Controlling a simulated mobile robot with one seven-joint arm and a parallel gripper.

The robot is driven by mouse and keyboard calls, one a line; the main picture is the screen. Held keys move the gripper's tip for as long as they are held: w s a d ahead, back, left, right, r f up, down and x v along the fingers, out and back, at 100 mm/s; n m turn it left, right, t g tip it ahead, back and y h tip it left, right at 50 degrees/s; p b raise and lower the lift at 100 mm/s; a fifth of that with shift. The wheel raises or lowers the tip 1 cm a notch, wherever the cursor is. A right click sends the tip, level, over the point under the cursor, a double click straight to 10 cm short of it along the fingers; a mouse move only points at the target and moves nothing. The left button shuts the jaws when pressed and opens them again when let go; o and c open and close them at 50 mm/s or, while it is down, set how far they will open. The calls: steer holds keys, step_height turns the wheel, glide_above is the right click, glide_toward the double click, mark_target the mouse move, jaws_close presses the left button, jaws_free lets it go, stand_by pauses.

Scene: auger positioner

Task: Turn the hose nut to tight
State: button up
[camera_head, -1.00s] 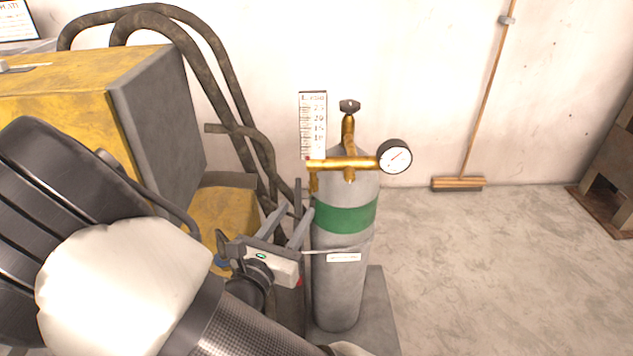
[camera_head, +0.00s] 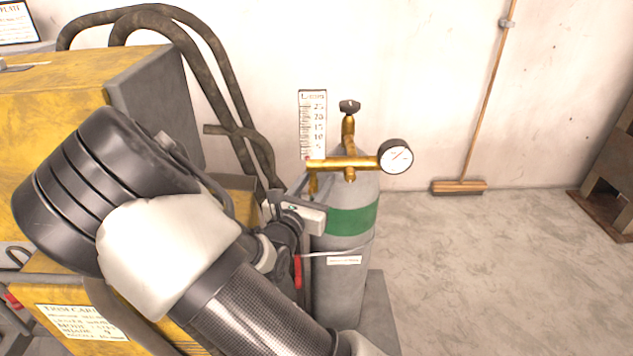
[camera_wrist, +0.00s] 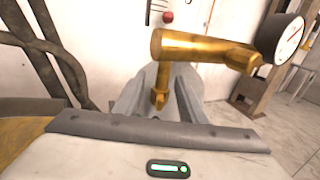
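The brass regulator (camera_head: 345,163) sits on top of the grey gas cylinder with a green band (camera_head: 350,220). A short brass stem hangs from its left end, and its lower end, which looks like the hose nut (camera_wrist: 160,98), shows in the wrist view. My gripper (camera_wrist: 161,86) is open, one grey finger on each side of the stem, with gaps visible. In the head view my gripper (camera_head: 296,190) is just left of the cylinder top, below the regulator's left end. The fingertips are partly hidden there, and I cannot tell whether they touch the nut.
A round gauge (camera_head: 396,156) is on the regulator's right end and a valve knob (camera_head: 349,106) is on top. A scale plate (camera_head: 313,125) stands behind. A yellow machine (camera_head: 60,90) with dark hoses (camera_head: 215,85) is at left.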

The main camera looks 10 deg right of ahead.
jaws_close()
steer(key=shift+n+t+y, duration=0.6)
steer(key=shift+n+y, duration=0.2)
steer(key=shift+y, duration=0.3)
steer(key=shift+w+a+n+t+y+p, duration=0.15)
steer(key=shift+n+t+y, duration=0.1)
steer(key=shift+n+y, duration=0.25)
steer(key=shift+s+a+n+t+y+p, duration=0.15)
steer(key=shift+n+t+y, duration=0.15)
steer(key=shift+y, duration=0.3)
steer(key=shift+w, duration=0.1)
jaws_free()
